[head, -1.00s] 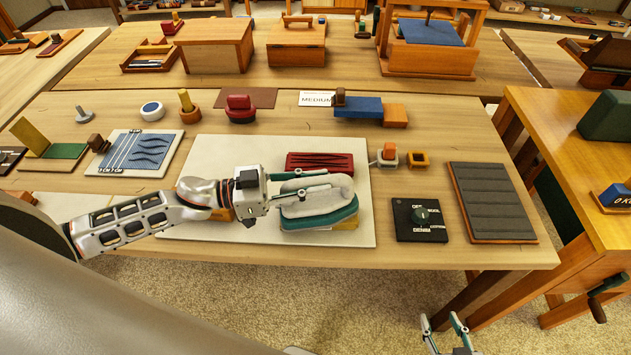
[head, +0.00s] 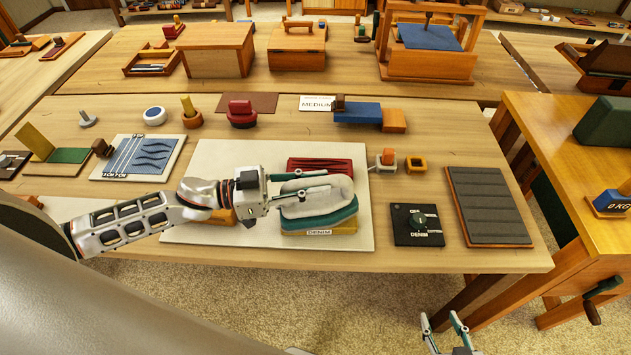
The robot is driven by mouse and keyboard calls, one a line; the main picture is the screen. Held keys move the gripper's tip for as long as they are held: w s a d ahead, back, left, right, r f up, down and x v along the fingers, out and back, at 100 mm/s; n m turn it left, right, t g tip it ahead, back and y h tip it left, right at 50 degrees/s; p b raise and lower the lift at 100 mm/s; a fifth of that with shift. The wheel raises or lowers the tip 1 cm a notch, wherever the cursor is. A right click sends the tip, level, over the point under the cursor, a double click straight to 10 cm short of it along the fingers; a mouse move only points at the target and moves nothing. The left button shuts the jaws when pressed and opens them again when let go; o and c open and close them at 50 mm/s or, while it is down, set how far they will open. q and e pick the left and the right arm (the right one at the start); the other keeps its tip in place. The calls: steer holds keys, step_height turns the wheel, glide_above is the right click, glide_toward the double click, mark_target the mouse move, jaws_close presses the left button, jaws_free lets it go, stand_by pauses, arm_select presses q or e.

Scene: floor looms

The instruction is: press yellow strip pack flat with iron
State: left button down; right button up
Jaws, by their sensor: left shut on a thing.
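The iron (head: 322,219), with a teal base and a pale grey top, is over the yellow strip pack (head: 345,230) on the white board. Only the pack's front edge shows, with a DENIM label; the iron hides the rest. I cannot tell whether the iron touches the pack. My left gripper (head: 314,185) is shut on the iron, its fingers along the pale top. My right gripper (head: 441,318) is open and empty, low in front of the table.
The white board (head: 215,155) also bears a red strip pack (head: 318,164) behind the iron. A black dial panel (head: 417,225) and a dark ribbed pad (head: 488,205) lie to the right. A small orange holder (head: 415,164) stands behind the panel.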

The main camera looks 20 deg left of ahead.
mark_target(316, 179)
arm_select(q)
steer(key=shift+r, duration=2.6)
arm_select(e)
steer(key=shift+s+r, duration=0.1)
steer(key=shift+r, duration=0.05)
steer(key=shift+r, duration=0.2)
